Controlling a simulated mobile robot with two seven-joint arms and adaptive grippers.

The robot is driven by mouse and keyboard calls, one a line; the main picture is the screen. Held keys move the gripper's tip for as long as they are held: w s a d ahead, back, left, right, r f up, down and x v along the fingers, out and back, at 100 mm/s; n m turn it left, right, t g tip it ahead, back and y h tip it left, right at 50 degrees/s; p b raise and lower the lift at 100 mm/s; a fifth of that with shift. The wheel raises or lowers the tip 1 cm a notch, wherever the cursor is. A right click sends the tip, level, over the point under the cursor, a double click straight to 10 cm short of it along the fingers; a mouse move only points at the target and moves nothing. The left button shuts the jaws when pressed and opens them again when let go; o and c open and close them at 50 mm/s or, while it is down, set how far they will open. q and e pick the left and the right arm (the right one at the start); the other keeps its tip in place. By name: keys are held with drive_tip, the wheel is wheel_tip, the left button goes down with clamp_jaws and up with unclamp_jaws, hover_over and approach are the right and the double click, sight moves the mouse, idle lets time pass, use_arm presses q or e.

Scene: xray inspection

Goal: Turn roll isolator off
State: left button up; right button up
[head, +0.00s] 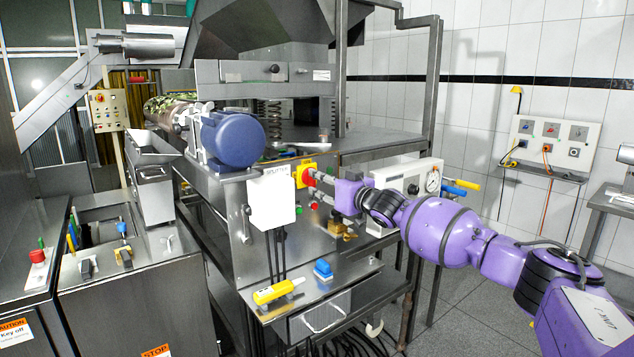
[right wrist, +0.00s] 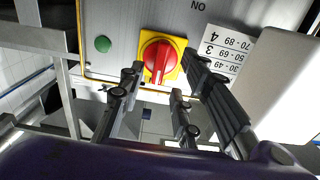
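A red rotary switch on a yellow plate (head: 300,174), which looks like the isolator, is on the front of the steel machine. In the right wrist view the red knob (right wrist: 158,60) has its raised grip bar standing close to upright in the picture. My right gripper (head: 318,181) is right in front of the switch. In the right wrist view the right gripper (right wrist: 163,70) is open, with its fingers to either side of the knob and a gap between. The left gripper is not in view.
A white box marked "SPLITTER" (head: 272,203) is left of the switch. A green button (right wrist: 103,44) and a numbered label (right wrist: 222,52) flank it. A blue motor (head: 233,139) is above, and a yellow tool (head: 277,291) lies on the lower ledge. Floor is free at the right.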

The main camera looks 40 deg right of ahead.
drive_tip(key=shift+w, duration=1.45)
clamp_jaws()
